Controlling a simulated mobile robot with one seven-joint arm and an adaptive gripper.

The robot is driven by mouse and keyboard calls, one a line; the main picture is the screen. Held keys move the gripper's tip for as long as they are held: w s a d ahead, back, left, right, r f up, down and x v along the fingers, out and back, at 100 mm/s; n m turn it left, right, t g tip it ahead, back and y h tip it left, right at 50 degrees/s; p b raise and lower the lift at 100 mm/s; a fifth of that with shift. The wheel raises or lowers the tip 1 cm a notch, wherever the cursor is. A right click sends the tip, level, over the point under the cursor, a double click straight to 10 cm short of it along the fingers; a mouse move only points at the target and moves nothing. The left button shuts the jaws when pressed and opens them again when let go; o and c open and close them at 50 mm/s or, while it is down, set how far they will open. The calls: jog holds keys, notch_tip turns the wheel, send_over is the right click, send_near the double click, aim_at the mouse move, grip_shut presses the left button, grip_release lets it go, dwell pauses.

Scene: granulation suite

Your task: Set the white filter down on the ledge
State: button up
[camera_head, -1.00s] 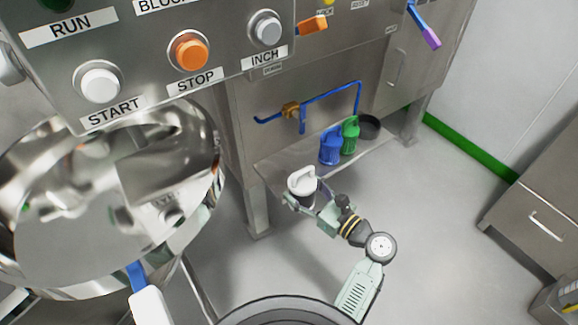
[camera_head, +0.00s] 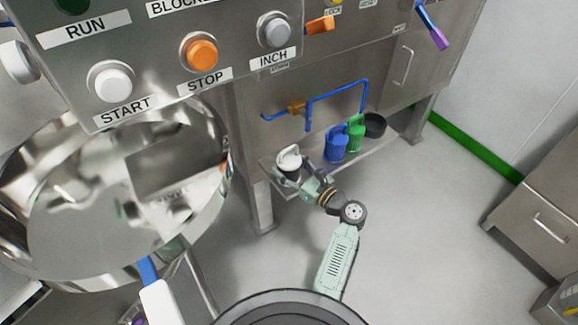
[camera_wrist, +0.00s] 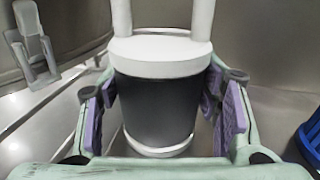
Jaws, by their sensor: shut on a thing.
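The white filter (camera_head: 289,157) has a white top with a handle and a dark body. It stands upright between the fingers of my gripper (camera_head: 298,174) at the left end of the ledge (camera_head: 371,149). In the wrist view, the filter's dark body (camera_wrist: 155,105) sits between the purple pads of my gripper (camera_wrist: 160,112), with a white rim at its base. My gripper is shut on it. I cannot tell whether its base touches the ledge.
A blue jug (camera_head: 336,144), a green jug (camera_head: 356,133) and a dark round pan (camera_head: 375,125) stand to the right on the ledge. A blue pipe (camera_head: 335,93) runs above. A shiny steel bowl (camera_head: 60,235) is at the left. The floor in front is clear.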

jog(key=shift+f, duration=0.15)
jog(key=o, duration=1.3)
jog(key=v, duration=0.8)
jog(key=b+v, duration=0.1)
jog(key=v, duration=0.3)
jog(key=shift+r, duration=0.25)
